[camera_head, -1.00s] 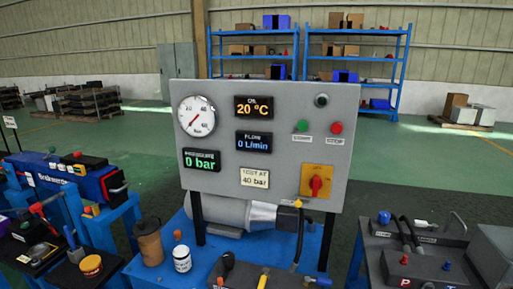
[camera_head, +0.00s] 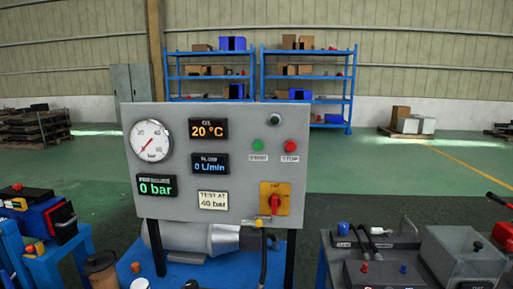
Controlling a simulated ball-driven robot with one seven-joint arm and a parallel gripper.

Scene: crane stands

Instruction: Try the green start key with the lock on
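The green start key (camera_head: 257,145) sits on the upper right of the grey control panel (camera_head: 205,120). A red stop key (camera_head: 290,146) is just to its right. Below them a red rotary handle (camera_head: 275,204) stands on a yellow plate (camera_head: 275,190); the handle looks upright. I cannot make out a lock on it at this size. The displays read 20 °C, 0 L/min and 0 bar, and a label reads TEST AT 40 bar. A dark round lamp or knob (camera_head: 274,119) sits above the keys. My gripper is not in view.
The panel stands on black posts on a blue bench (camera_head: 205,275) with a grey motor (camera_head: 190,237) behind. A second bench at right holds a clear box (camera_head: 462,258) and hoses. A blue machine (camera_head: 45,220) is at left. Green floor lies open behind.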

